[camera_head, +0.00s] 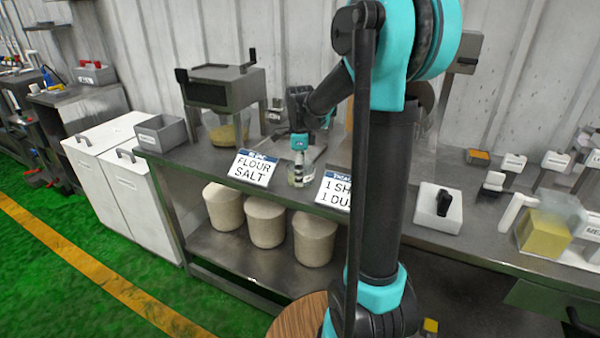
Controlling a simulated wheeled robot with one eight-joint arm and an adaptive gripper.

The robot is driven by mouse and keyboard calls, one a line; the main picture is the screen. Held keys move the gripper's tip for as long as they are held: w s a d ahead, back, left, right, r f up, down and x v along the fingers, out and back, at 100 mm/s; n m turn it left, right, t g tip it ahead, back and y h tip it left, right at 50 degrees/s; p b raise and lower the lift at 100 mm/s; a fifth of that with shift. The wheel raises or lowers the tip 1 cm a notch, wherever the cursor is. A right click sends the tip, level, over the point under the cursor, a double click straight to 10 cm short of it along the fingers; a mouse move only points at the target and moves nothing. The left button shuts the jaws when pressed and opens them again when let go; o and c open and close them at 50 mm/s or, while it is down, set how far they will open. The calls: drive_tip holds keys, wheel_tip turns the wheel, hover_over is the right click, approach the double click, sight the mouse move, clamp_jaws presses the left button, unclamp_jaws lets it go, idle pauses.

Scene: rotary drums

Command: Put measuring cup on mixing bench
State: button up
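A small clear container (301,177), which looks like a measuring cup, is at the front of the metal bench (215,168), between two signs. My gripper (299,160) points down at its top. The fingers are too small to tell whether they are open or shut on it, and I cannot tell whether the container rests on the bench or hangs just above it. No label shows which surface is the mixing bench.
A dispenser (222,88) stands behind-left over a clear container (228,133). A yellow-filled box (543,235) and small labelled items crowd the right.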

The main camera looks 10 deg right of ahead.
idle(0.3)
wheel_tip(320, 180, up, 12)
drive_tip(key=shift+r, duration=0.15)
idle(0.4)
